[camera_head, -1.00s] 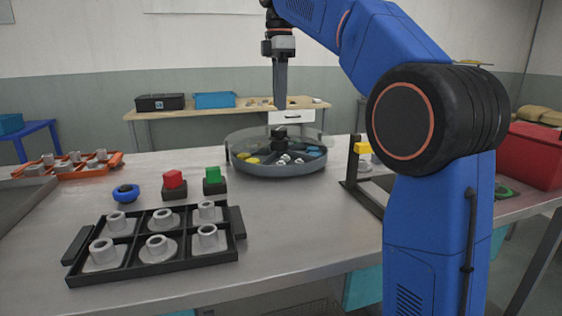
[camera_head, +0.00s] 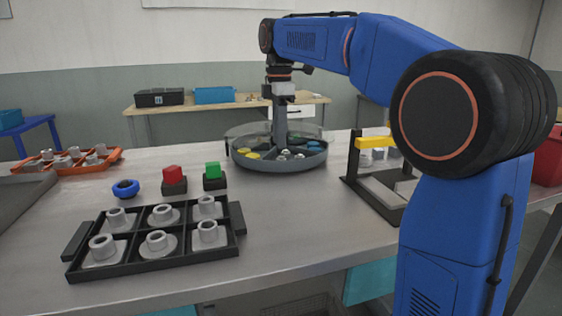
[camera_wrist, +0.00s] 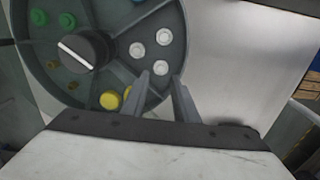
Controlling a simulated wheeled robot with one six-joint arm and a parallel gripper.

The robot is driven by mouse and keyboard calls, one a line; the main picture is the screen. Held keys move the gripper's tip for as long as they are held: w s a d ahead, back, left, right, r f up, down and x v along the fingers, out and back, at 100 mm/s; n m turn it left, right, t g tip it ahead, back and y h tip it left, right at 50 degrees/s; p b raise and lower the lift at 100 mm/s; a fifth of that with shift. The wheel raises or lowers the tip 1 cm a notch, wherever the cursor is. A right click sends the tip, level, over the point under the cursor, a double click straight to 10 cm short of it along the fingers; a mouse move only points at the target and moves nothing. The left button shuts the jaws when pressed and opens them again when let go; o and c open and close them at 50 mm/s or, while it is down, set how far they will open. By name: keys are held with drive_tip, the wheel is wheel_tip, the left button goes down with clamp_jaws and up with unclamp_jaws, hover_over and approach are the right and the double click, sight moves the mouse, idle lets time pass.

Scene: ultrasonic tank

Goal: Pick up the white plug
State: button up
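Several white plugs lie together in one compartment of the round grey divided tray (camera_head: 250,164). In the wrist view they are a near plug (camera_wrist: 160,67), a left plug (camera_wrist: 137,50) and a far plug (camera_wrist: 163,37). In the head view a white plug (camera_head: 300,156) shows small beside my fingers. My gripper (camera_wrist: 160,79) is open, with its two fingers apart. Its tips point down into the white plugs' compartment, with the near plug in the gap just beyond them in the picture. No plug is visibly held. The exact height of the tips above the plugs is unclear.
Neighbouring compartments hold yellow plugs (camera_wrist: 110,99), green plugs (camera_wrist: 67,20) and small brown pieces (camera_wrist: 73,85). A dark central knob (camera_wrist: 85,50) and dividers stand near. A black rack (camera_head: 150,268) and a yellow-handled frame (camera_head: 374,143) are on the table.

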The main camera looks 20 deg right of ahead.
drive_tip(key=f, duration=0.3)
drive_tip(key=shift+s+d+f, duration=0.1)
drive_tip(key=shift+d+f, duration=0.2)
drive_tip(key=shift+f, duration=0.8)
drive_tip(key=c, duration=0.7)
